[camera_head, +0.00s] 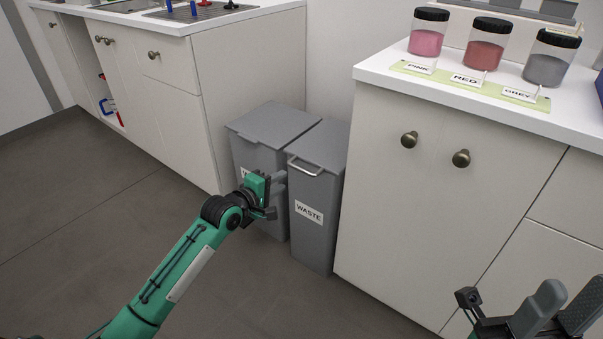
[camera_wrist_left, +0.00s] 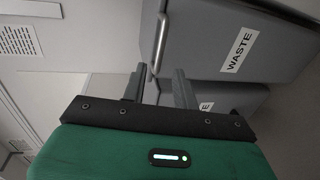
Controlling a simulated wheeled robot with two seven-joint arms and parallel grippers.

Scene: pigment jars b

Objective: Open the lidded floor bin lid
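Two grey lidded bins stand side by side on the floor between the cabinets, both lids down. The right bin (camera_head: 312,232) has a silver bar handle (camera_head: 306,169) at the front of its lid (camera_head: 325,143) and a WASTE label. The left bin (camera_head: 262,158) is partly hidden by my left gripper (camera_head: 279,184). That gripper is open and empty, just left of the right bin's handle. In the left wrist view, the handle (camera_wrist_left: 160,45) lies just ahead of the gap between the open fingers (camera_wrist_left: 160,82); I cannot tell if they touch. My right gripper (camera_head: 572,293) is open and empty.
A white cabinet (camera_head: 425,205) stands close on the right, its counter holding pink, red and grey pigment jars (camera_head: 487,43). A sink cabinet (camera_head: 245,70) stands at the left. The dark floor (camera_head: 95,195) in front is clear.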

